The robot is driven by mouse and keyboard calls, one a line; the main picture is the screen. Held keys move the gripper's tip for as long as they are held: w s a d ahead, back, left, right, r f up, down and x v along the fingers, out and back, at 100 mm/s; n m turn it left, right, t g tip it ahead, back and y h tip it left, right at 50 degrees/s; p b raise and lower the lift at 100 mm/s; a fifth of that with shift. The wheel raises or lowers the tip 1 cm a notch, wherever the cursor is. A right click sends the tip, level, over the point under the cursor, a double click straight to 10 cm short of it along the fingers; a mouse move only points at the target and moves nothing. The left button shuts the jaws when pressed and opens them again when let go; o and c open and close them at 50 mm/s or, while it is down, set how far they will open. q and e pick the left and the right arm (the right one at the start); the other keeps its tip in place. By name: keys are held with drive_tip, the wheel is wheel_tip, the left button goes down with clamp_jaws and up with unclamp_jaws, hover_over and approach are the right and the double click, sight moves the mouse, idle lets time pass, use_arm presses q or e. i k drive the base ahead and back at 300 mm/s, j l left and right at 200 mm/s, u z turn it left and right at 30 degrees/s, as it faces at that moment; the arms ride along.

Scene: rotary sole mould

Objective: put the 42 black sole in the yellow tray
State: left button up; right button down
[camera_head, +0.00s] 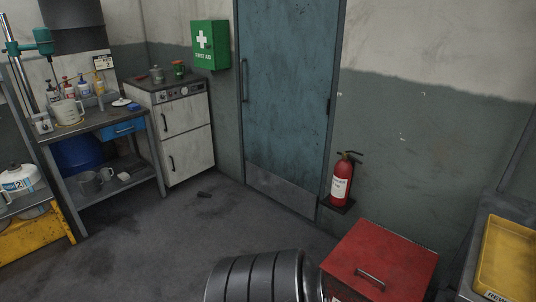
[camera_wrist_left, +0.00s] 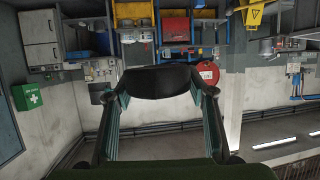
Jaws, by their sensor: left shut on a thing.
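The yellow tray (camera_head: 507,256) lies on a grey bench at the right edge of the head view, cut off by the frame. Its visible inside looks empty. A label on its front starts with "REW". In the left wrist view, my left gripper (camera_wrist_left: 156,88) is shut on a black, flat, rounded thing that looks like the black sole (camera_wrist_left: 158,82). The sole spans between the two fingertips, and no size number can be read on it. My left gripper does not show in the head view. My right gripper is in neither view.
A red lidded bin (camera_head: 378,262) stands left of the tray's bench. A fire extinguisher (camera_head: 341,182) is mounted beside the blue door (camera_head: 286,90). A cluttered workbench (camera_head: 110,125) and a white cabinet (camera_head: 185,130) stand at left. The middle floor is mostly clear.

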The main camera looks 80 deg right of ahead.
sight(508, 262)
drive_tip(key=k+z, duration=0.1)
drive_tip(key=z, duration=0.85)
drive_tip(key=k+l+z, duration=0.1)
drive_tip(key=z, duration=0.4)
drive_tip(key=l+z, duration=0.15)
drive_tip(key=z, duration=0.35)
drive_tip(key=k+l+z, duration=0.1)
drive_tip(key=l+z, duration=1.1)
drive_tip(key=l, duration=0.2)
drive_tip(key=l+z, duration=0.4)
drive_tip(key=i+l, duration=0.1)
drive_tip(key=l, duration=0.25)
drive_tip(key=i+l, duration=0.1)
drive_tip(key=l, duration=0.25)
drive_tip(key=i+l, duration=0.1)
drive_tip(key=l, duration=0.25)
